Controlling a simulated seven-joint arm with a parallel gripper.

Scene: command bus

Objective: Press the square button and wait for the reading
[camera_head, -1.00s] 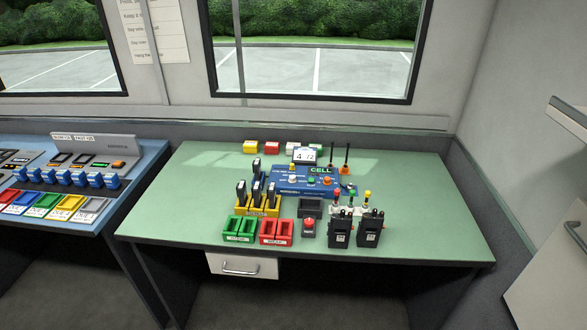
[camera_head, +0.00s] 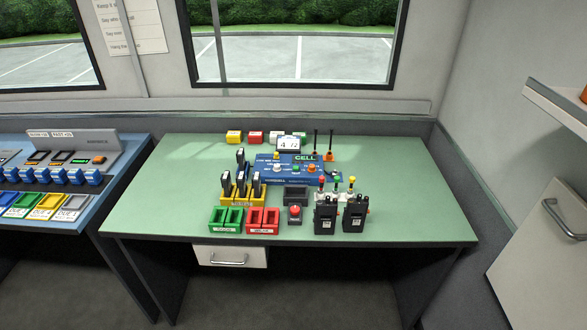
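A blue console (camera_head: 288,180) marked CELL stands on the green table (camera_head: 405,185). Small white (camera_head: 276,168), green (camera_head: 296,170) and orange (camera_head: 311,168) buttons are on it; their shapes are too small to tell, so I cannot say which is square. A pale display (camera_head: 288,145) stands at its back with dark characters, perhaps 4 12. A red button (camera_head: 294,211) sits on a dark box in front of the console; it looks rounded. My gripper is not in view.
Green (camera_head: 226,219) and red (camera_head: 263,220) trays, a yellow holder (camera_head: 240,196) with upright dark devices, and two black units (camera_head: 325,214) crowd the table's front. The table's right side is clear. A blue control desk (camera_head: 55,200) is left.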

